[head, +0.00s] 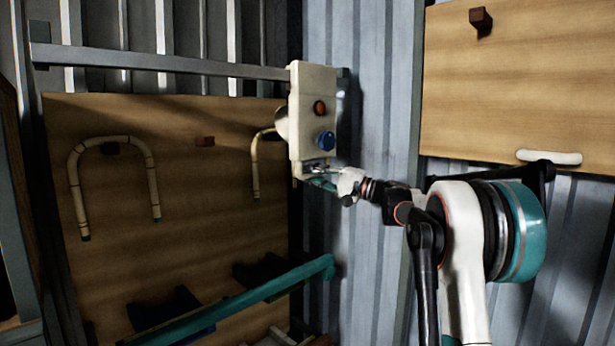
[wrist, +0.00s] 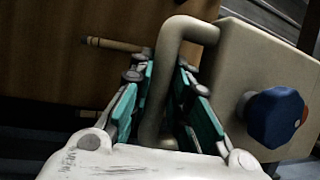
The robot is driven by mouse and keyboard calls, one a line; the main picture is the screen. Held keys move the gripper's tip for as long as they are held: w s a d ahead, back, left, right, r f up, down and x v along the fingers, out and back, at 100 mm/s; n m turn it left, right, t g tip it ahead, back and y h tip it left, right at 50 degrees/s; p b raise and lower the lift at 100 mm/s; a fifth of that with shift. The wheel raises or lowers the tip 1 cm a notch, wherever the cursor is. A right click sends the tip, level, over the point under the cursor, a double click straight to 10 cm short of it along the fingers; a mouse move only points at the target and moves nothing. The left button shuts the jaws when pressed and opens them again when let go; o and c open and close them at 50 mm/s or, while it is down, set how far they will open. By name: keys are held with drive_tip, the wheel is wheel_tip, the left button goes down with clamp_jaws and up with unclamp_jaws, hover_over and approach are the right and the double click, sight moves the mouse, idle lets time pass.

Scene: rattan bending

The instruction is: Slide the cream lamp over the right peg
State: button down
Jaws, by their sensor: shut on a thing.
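The cream lamp (head: 309,115) is a boxy body with an orange-red button, a blue knob and a rounded part on its left side. In the head view it is upright in front of the large wooden board. My gripper (head: 328,178) is at its lower end. In the wrist view, the cream handle (wrist: 168,55) passes between the teal fingers of my gripper (wrist: 168,80), which are shut on it. The blue knob (wrist: 272,117) is to the right. Any peg behind the lamp is hidden.
A curved rattan piece (head: 152,170) hangs from a dark peg on the left of the board. Another rattan piece (head: 255,165) is partly behind the lamp. A metal rail (head: 170,64) crosses above and a teal bar (head: 235,300) below. Another peg (head: 480,20) is on the upper-right board.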

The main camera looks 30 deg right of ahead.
drive_tip(key=c, duration=1.5)
unclamp_jaws()
drive_tip(key=shift+s+d, duration=0.1)
drive_tip(key=v, duration=1.1)
drive_tip(key=shift+s+d+f, duration=0.1)
drive_tip(key=shift+s+d, duration=0.15)
drive_tip(key=shift+s, duration=0.05)
